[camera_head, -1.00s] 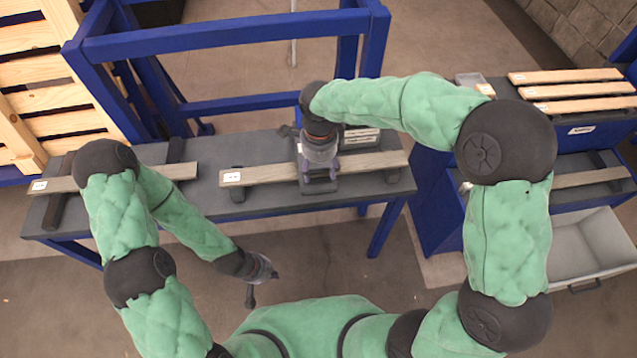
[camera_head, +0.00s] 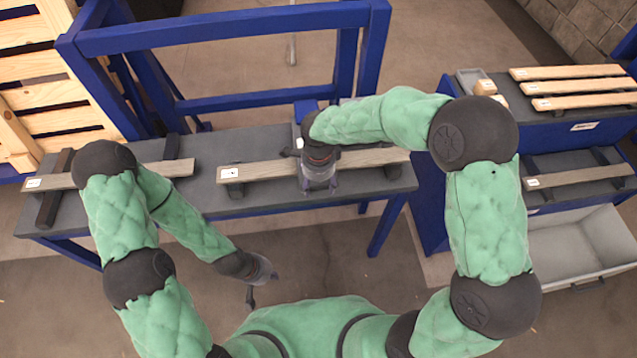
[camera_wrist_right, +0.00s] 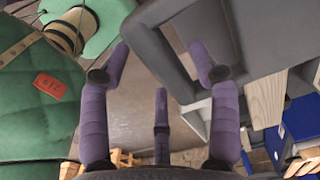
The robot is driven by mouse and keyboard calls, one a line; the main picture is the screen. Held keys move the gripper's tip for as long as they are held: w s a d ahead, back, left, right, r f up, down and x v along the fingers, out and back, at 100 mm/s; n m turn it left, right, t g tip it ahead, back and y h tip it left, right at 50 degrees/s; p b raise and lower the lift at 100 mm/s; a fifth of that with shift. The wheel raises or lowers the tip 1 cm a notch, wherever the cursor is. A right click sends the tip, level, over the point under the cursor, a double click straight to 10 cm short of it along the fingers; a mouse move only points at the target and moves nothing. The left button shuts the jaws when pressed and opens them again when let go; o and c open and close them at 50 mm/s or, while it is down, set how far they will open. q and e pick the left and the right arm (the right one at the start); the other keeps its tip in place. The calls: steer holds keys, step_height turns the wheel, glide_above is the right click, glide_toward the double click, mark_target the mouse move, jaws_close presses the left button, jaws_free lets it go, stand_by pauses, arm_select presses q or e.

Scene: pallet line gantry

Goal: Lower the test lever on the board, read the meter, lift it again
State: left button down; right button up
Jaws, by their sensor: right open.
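The wooden board (camera_head: 250,172) lies along the workbench top, with a white label at its left end. My right gripper (camera_head: 320,188) hangs over the board's middle and hides part of it. In the right wrist view its purple fingers (camera_wrist_right: 158,55) are spread apart with nothing held between them. A blue part with a pale strip (camera_head: 305,110) shows behind the right gripper at the bench's back edge. I cannot make out the lever or meter face clearly. My left gripper (camera_head: 262,272) is in front of the bench, away from the board; its fingers are unclear.
Another board (camera_head: 70,181) lies on the bench's left. A blue frame (camera_head: 230,30) stands behind. At right, a blue cabinet (camera_head: 432,215) bears several light slats (camera_head: 565,72). A grey bin (camera_head: 565,245) stands in front of it. Floor before the bench is open.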

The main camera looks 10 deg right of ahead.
jaws_close()
steer(key=shift+r, duration=0.1)
